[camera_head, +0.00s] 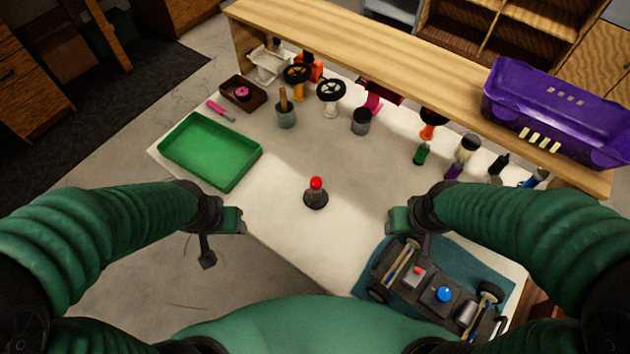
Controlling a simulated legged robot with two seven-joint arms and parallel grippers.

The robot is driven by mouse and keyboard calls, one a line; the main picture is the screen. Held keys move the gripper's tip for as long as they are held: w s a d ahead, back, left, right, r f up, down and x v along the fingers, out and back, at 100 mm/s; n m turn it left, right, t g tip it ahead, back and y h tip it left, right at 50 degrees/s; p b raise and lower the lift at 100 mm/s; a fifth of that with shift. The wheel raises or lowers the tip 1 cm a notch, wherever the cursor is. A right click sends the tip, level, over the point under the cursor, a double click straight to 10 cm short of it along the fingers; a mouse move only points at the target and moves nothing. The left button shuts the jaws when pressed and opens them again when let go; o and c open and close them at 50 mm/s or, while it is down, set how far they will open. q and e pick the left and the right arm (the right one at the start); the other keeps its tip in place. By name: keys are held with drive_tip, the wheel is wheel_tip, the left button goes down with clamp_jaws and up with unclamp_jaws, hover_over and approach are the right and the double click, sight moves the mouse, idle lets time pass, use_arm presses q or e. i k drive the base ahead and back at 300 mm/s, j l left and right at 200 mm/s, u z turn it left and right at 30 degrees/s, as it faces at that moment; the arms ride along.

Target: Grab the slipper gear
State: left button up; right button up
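A small pink round part (242,92), possibly the slipper gear, lies in a small dark brown tray (228,100) at the back left of the table. It is too small for me to be sure what it is. My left gripper (234,220) is over the table's front left edge, below the green tray and well apart from the pink part. My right gripper (397,220) is above the table, just behind the car chassis (430,284). I see nothing held in either gripper, but their finger gaps do not show clearly.
A green tray (168,150) lies at the left of the white table (260,260). A red-topped dark object (316,194) stands at the centre. Tools and bottles line the back beneath a wooden shelf (400,62), which bears a purple car body (550,110). The chassis rests on a blue mat (461,257).

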sight(316, 200)
drive_tip(key=i+j+z, duration=0.2)
drive_tip(key=j, duration=0.3)
drive_tip(key=i+j+z, duration=0.15)
drive_tip(key=j, duration=0.35)
drive_tip(key=i+j+z, duration=0.2)
drive_tip(key=j, duration=0.35)
drive_tip(key=j+z, duration=0.2)
drive_tip(key=j, duration=0.35)
